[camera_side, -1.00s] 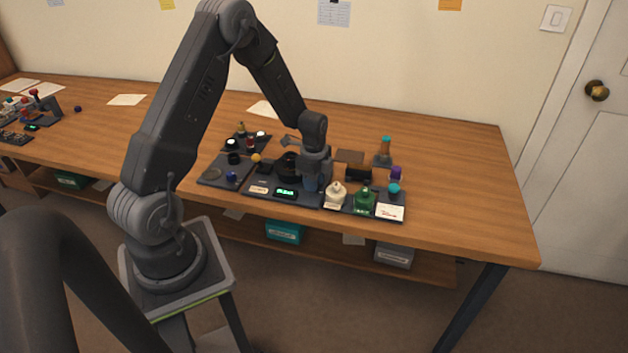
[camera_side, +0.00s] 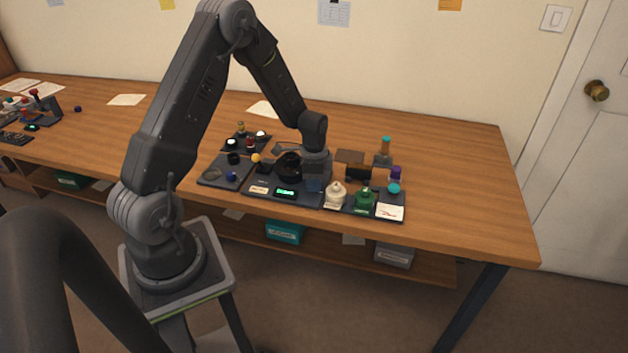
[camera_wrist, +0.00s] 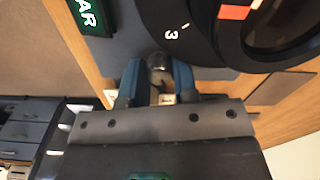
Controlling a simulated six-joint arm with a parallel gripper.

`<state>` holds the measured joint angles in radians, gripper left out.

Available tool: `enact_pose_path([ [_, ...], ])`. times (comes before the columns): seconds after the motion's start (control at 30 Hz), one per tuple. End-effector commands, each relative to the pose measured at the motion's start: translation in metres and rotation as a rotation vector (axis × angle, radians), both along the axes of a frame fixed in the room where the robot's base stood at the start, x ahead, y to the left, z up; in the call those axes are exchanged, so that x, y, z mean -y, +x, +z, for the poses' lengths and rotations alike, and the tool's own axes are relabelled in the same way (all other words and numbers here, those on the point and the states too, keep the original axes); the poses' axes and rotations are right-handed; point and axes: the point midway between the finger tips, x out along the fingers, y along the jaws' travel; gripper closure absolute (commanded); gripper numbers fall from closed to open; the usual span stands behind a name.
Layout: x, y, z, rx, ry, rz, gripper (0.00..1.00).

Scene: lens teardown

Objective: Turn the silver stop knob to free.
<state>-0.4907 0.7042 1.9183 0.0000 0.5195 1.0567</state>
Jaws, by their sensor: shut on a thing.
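The silver stop knob (camera_wrist: 156,61) shows in the wrist view as a small round metal post beside the black lens ring (camera_wrist: 185,25). My gripper (camera_wrist: 156,84) has its two blue-grey fingers closed on the knob from both sides. In the side view my gripper (camera_side: 315,183) points down at the right part of the dark base plate, next to the black lens (camera_side: 288,167), and hides the knob. The ring has a white 3 and tick near the knob. I cannot read the knob's setting.
A green-lit display (camera_side: 286,192) sits at the plate's front edge. Small parts lie on a tray (camera_side: 212,180) at left. The table's right end is clear.

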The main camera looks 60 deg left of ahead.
Motion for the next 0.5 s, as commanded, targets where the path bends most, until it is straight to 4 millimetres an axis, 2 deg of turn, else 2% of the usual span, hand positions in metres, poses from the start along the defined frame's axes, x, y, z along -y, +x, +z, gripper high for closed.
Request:
enact_pose_path([
  [0.27,0.0002,0.0006,0.0006,0.001,0.000,-0.001,0.96],
  [0.3,0.0002,0.0006,0.0006,0.001,0.000,-0.001,0.70],
  [0.5,0.0000,0.0004,0.0004,0.001,0.000,-0.001,0.51],
])
